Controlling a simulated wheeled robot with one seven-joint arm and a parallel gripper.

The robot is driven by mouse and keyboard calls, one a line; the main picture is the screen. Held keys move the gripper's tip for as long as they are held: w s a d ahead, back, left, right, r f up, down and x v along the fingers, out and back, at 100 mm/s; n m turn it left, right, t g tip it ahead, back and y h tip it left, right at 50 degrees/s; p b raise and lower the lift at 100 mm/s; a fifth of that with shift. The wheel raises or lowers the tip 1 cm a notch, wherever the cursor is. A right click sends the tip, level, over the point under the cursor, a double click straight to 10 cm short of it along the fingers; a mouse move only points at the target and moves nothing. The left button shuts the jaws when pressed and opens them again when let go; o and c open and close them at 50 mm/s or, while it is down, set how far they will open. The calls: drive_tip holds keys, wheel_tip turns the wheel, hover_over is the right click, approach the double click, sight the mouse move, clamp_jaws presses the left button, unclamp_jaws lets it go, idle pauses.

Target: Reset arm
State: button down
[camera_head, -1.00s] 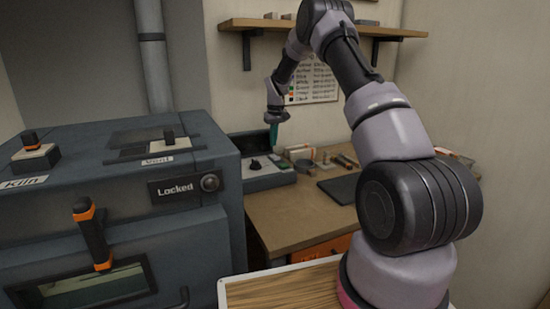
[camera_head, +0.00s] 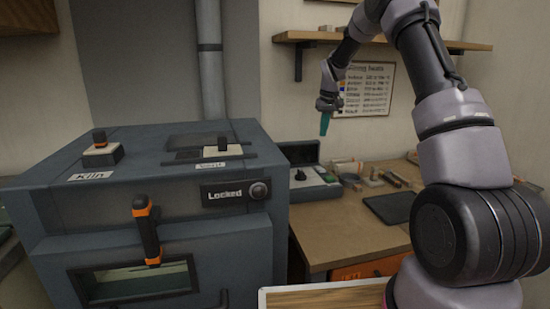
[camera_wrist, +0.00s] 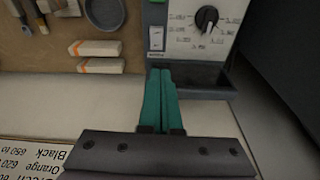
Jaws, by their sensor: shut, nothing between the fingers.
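My gripper (camera_head: 325,123) hangs fingers down in the head view, in front of the wall chart and above the back of the workbench. Its teal fingers are together and empty. In the wrist view the shut fingers (camera_wrist: 160,100) reach toward a grey control box with a black dial (camera_wrist: 207,18) and a white rocker switch (camera_wrist: 157,38). The fingers are seen over the box's lower edge; I cannot tell how far apart they are from it.
A dark kiln (camera_head: 60,205) marked "Locked" stands at left. The workbench (camera_head: 335,235) holds the control box (camera_head: 305,191), small items and a dark mat (camera_head: 390,207). A shelf (camera_head: 395,41) and a chart (camera_head: 368,90) are on the wall. A wood-topped tray (camera_head: 330,299) is in front.

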drive_tip(key=s+r+m+t, duration=0.2)
drive_tip(key=s+r, duration=1.7)
drive_tip(key=s, duration=0.2)
drive_tip(key=s+a+m+t+y, duration=0.1)
drive_tip(key=s+m+t, duration=0.1)
drive_tip(key=s, duration=2.1)
drive_tip(key=shift+s+a+m+t+y, duration=0.2)
drive_tip(key=shift+m+t+y, duration=0.15)
drive_tip(key=shift+m, duration=0.35)
